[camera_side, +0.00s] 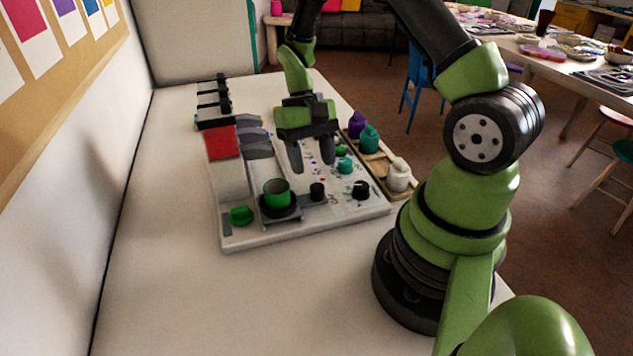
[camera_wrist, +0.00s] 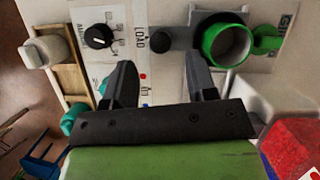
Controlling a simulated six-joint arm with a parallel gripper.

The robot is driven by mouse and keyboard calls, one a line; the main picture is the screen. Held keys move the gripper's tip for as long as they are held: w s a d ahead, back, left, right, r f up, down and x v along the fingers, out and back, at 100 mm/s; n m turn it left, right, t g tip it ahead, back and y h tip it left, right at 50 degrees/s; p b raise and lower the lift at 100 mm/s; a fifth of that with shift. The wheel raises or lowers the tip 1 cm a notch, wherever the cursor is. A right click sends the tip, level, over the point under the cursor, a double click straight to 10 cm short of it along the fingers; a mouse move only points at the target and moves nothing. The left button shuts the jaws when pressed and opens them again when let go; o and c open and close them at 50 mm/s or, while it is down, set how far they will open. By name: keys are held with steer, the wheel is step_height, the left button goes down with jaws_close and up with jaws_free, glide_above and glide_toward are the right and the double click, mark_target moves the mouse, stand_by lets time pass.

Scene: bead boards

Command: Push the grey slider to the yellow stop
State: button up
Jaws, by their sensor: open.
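My gripper (camera_side: 312,157) is open and empty, its fingers pointing down over the middle of the white board (camera_side: 240,239). In the wrist view, its two dark fingers (camera_wrist: 160,82) stand wide apart with board markings between them. I cannot pick out the grey slider or the yellow stop with certainty; the gripper hides part of the board. A dark knob (camera_side: 317,191) stands beside the green cup and also shows ahead of the fingers in the wrist view (camera_wrist: 160,41). Dark grey curved pieces (camera_side: 256,145) lie left of the gripper.
A black dial (camera_side: 361,189) is at the right. A red block (camera_side: 222,142) stands at the left. A wooden tray holds purple, teal and white bottles (camera_side: 398,176). The front tabletop is clear.

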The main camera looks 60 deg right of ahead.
mark_target(317, 186)
steer(key=x, duration=0.5)
steer(key=shift+c, duration=0.2)
